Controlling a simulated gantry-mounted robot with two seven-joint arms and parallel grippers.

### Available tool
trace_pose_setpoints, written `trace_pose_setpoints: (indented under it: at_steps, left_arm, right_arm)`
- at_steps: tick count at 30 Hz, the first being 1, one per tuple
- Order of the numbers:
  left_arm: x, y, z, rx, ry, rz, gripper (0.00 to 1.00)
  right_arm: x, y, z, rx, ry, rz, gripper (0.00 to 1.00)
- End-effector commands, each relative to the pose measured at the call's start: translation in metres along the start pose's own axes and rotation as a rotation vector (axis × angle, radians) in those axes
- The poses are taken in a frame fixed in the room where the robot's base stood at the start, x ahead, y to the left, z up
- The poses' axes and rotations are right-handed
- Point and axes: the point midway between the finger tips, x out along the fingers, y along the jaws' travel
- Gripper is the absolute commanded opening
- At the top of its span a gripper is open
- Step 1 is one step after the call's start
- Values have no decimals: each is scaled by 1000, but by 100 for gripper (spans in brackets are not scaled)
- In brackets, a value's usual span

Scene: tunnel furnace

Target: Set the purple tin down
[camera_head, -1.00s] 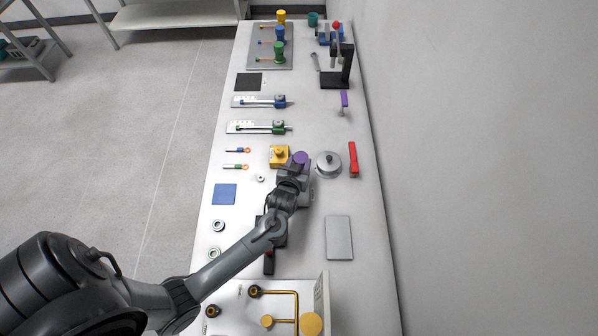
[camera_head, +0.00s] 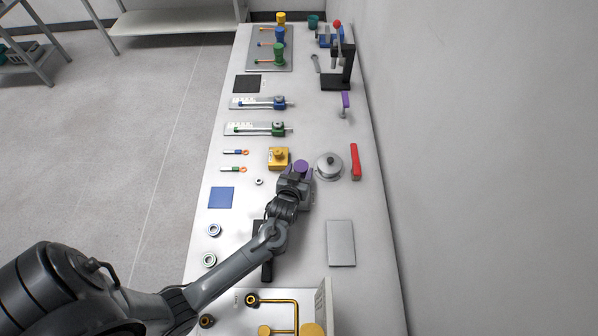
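The purple tin (camera_head: 301,166) is between the fingers of my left gripper (camera_head: 300,172), near the middle of the table. The gripper's fingers show on both sides of the tin and appear shut on it. The gripper and wrist hide the tin's lower part, so I cannot tell whether its base touches the table. My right gripper is not in view.
A yellow block (camera_head: 278,158) stands close on the left, and a round grey lidded pot (camera_head: 329,166) on the right. A red bar (camera_head: 355,161) lies beyond the pot. A grey plate (camera_head: 340,243) lies nearer. The wall (camera_head: 450,170) borders the table's right side.

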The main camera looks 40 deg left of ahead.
Motion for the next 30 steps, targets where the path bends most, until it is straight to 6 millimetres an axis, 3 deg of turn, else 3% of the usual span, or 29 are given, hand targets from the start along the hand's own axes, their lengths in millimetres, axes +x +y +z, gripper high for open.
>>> trace_pose_setpoints:
  at_steps: [3,14,20,30]
  left_arm:
    - [0,0,0,0,0,0,76]
    - [-3,0,-3,0,-1,0,76]
    - [-28,0,-2,-1,-2,1,76]
    - [-89,0,-3,-2,-2,0,76]
  right_arm:
    - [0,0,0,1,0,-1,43]
    - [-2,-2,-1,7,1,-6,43]
    - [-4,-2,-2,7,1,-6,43]
    - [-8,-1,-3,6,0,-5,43]
